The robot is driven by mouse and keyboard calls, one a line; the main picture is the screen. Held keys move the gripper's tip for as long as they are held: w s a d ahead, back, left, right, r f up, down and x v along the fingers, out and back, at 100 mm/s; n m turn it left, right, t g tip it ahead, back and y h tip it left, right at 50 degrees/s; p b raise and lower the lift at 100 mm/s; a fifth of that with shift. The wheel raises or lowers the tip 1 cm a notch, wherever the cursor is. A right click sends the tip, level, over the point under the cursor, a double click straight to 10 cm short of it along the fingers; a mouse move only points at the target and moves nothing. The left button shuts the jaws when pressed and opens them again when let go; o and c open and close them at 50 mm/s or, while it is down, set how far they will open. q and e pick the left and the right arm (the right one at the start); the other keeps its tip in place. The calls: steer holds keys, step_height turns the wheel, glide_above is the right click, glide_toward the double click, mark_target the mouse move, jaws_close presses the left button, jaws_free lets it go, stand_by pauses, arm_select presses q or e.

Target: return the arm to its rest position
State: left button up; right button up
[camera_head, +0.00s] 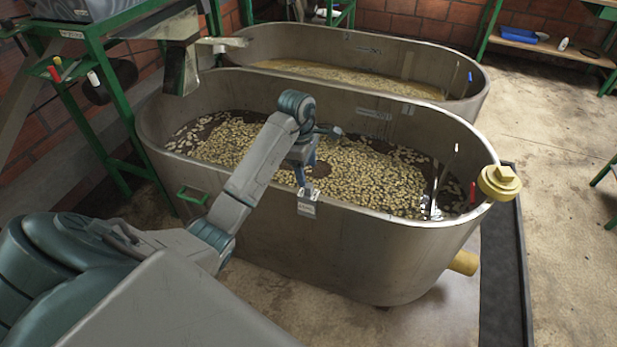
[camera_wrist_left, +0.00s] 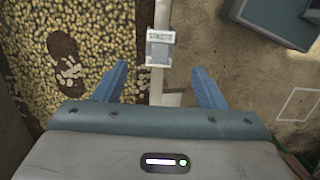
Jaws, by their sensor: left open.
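My left arm reaches in from the lower left in the head view. Its gripper (camera_head: 303,177) hangs over the near rim of the front metal tank (camera_head: 340,245), pointing down. In the left wrist view the two blue fingers of this gripper (camera_wrist_left: 160,88) are spread apart with nothing between them. The tank's rim (camera_wrist_left: 161,20) and a small label plate (camera_wrist_left: 160,47) on it lie below, seen between the fingers. Whether the fingers touch the rim cannot be told. My right gripper is in neither view.
The front tank holds pale beans (camera_head: 370,180) in dark liquid. A second tank (camera_head: 350,42) stands behind it. A yellow cap (camera_head: 499,182) sits at the front tank's right rim. A green frame (camera_head: 95,110) stands at left. The floor (camera_head: 560,190) at right is mostly clear.

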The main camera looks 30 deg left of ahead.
arm_select(q)
steer(key=shift+s+a+r+p, duration=0.1)
steer(key=shift+a+r+p, duration=0.1)
steer(key=shift+r+p, duration=1.4)
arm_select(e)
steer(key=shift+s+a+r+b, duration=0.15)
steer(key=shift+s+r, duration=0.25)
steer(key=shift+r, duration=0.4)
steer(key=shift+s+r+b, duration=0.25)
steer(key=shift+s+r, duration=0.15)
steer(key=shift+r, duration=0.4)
arm_select(q)
steer(key=shift+r, duration=0.25)
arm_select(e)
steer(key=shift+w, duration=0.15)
